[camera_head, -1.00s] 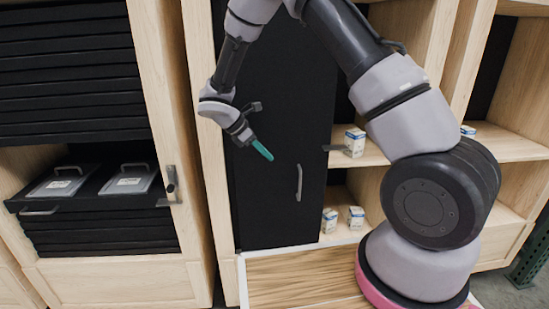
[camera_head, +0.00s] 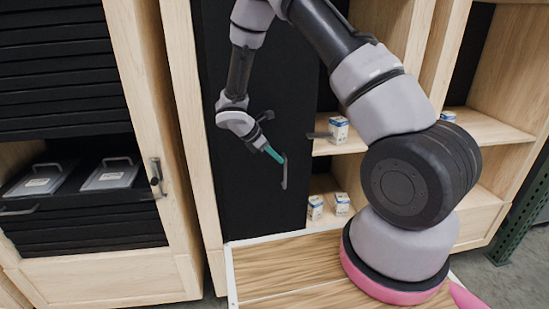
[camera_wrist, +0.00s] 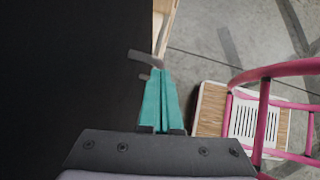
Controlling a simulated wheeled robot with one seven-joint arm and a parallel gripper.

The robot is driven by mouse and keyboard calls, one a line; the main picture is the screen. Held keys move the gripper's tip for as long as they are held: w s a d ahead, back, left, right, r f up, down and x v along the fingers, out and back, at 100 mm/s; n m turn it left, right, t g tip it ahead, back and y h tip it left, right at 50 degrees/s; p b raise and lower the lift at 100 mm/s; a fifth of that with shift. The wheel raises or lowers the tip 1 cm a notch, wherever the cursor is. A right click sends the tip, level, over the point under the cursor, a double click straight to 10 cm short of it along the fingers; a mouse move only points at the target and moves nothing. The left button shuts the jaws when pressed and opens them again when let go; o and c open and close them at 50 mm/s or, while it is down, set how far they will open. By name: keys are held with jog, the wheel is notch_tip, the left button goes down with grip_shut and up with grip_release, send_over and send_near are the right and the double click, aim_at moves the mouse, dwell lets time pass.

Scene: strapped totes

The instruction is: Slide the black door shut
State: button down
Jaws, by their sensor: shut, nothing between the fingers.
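The black door (camera_head: 240,195) is a tall panel in the middle of the wooden cabinet. It covers the left part of its bay, and open shelves show to its right. Its grey vertical handle (camera_head: 284,172) is near its right edge. My gripper (camera_head: 273,154) has teal fingers and is shut and empty. In the head view its tips appear at or just left of the handle's upper part; I cannot tell whether they touch. In the wrist view the teal fingers (camera_wrist: 160,100) are together, pointing toward a grey bar (camera_wrist: 146,58) at the edge of the dark door (camera_wrist: 70,70).
Small white-and-blue boxes (camera_head: 339,129) stand on the shelves right of the door. An open black drawer (camera_head: 70,195) with two grey cases projects at left. My base has a wooden top (camera_head: 285,268). Bare floor (camera_wrist: 220,40) shows in the wrist view.

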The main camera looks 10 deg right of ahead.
jog(key=s+d, duration=0.2)
jog(key=d, duration=2.7)
jog(key=shift+d, duration=0.5)
jog(key=a+f+v, duration=0.2)
jog(key=v, duration=1.1)
jog(key=shift+a+r, duration=0.2)
jog(key=shift+a, duration=0.05)
